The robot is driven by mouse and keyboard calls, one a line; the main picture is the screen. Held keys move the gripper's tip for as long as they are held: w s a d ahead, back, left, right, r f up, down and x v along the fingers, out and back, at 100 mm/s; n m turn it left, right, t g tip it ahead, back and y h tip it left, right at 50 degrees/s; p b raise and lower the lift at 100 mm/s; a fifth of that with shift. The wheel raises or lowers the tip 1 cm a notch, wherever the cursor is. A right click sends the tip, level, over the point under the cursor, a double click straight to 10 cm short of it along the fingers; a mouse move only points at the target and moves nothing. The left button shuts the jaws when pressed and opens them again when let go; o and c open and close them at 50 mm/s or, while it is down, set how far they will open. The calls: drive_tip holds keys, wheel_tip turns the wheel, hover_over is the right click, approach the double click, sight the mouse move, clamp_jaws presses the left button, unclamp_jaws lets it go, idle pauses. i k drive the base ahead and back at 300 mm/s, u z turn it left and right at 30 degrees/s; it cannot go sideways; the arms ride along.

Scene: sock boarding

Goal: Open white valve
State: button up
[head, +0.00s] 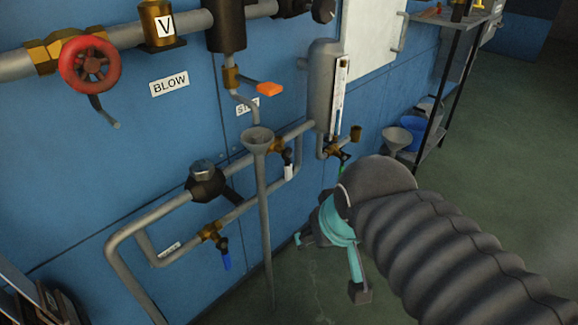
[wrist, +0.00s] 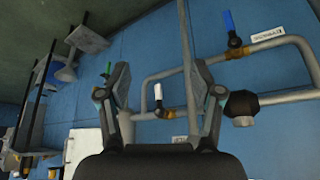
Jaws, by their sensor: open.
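The white valve handle (head: 288,171) hangs down from a brass valve body (head: 277,146) on the lower grey pipework, right of the funnel. In the wrist view the white handle (wrist: 158,92) shows between my two fingers, beyond them. My gripper (head: 331,267) is open and empty, in front of the wall, lower and to the right of the white handle in the head view. Its spread fingers also show in the wrist view (wrist: 157,75). No contact with the valve shows.
A blue-handled valve (head: 226,257) sits lower left and a green-handled one (head: 342,157) near the sight glass. A funnel (head: 257,140) on a long pipe stands beside the white valve. A red handwheel (head: 90,63) and orange lever (head: 270,89) are higher. A shelf rack (head: 450,90) stands right.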

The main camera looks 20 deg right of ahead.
sight(287, 154)
drive_tip(key=z, duration=0.4)
drive_tip(key=k, duration=1)
drive_tip(key=u, duration=0.25)
